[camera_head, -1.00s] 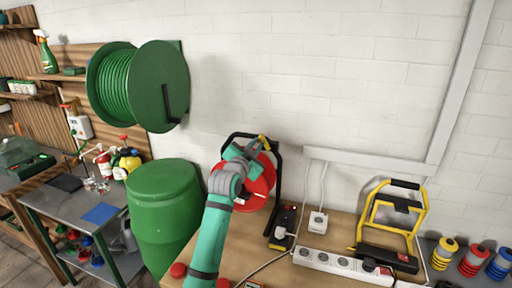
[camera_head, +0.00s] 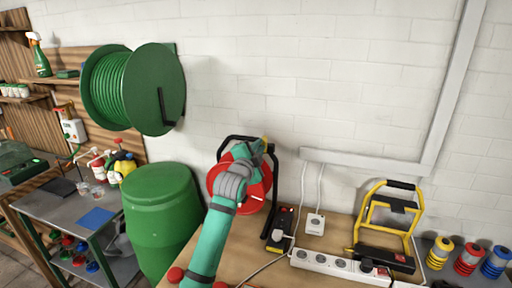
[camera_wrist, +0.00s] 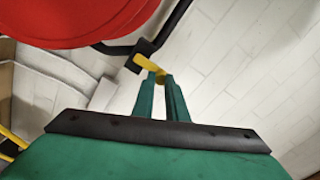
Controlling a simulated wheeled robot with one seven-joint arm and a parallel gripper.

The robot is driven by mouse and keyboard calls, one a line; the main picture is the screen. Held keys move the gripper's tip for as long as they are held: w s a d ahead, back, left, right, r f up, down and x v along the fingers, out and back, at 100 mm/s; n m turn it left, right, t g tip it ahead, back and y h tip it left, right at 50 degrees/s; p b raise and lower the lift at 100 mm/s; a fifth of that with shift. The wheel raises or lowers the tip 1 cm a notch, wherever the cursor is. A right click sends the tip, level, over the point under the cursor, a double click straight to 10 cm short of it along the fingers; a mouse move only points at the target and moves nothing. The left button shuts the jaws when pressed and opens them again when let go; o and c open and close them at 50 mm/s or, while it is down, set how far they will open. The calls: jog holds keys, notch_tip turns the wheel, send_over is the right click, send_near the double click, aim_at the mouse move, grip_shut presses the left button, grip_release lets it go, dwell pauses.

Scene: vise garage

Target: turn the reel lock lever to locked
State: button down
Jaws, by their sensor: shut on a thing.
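The red cable reel (camera_head: 258,192) stands in its black frame (camera_head: 275,200) on the wooden bench, partly hidden behind my arm. The reel's red edge (camera_wrist: 85,22) fills the top left of the wrist view. A yellow lever (camera_wrist: 148,64) is fixed to a black bracket on the frame there. My gripper (camera_wrist: 160,76) is shut on the lever's lower end. In the head view my gripper (camera_head: 262,146) is at the top of the reel frame, and only a small bit of yellow shows there.
A power strip (camera_head: 335,266), a black and red tool (camera_head: 280,228), a socket box (camera_head: 315,224) and a yellow work light stand (camera_head: 391,222) stand to the right. A green barrel (camera_head: 160,215) is left of the bench. The white wall is close behind.

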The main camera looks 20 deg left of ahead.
jog(key=shift+w+d+r, duration=0.35)
jog(key=shift+d+r, duration=0.25)
jog(key=shift+d, duration=0.05)
jog(key=c, duration=1.9)
grip_release()
jog(key=shift+a, duration=0.15)
jog(key=shift+c, duration=0.2)
jog(key=shift+o, duration=0.7)
jog(key=shift+a, duration=0.1)
jog(key=shift+o, duration=0.8)
jog(key=shift+s+a+f, duration=0.3)
jog(key=shift+s+f, duration=0.05)
jog(key=shift+s, duration=0.35)
jog(key=s, duration=1)
jog(key=shift+f, duration=0.2)
jog(key=shift+s+a, duration=0.1)
jog(key=shift+a, duration=0.15)
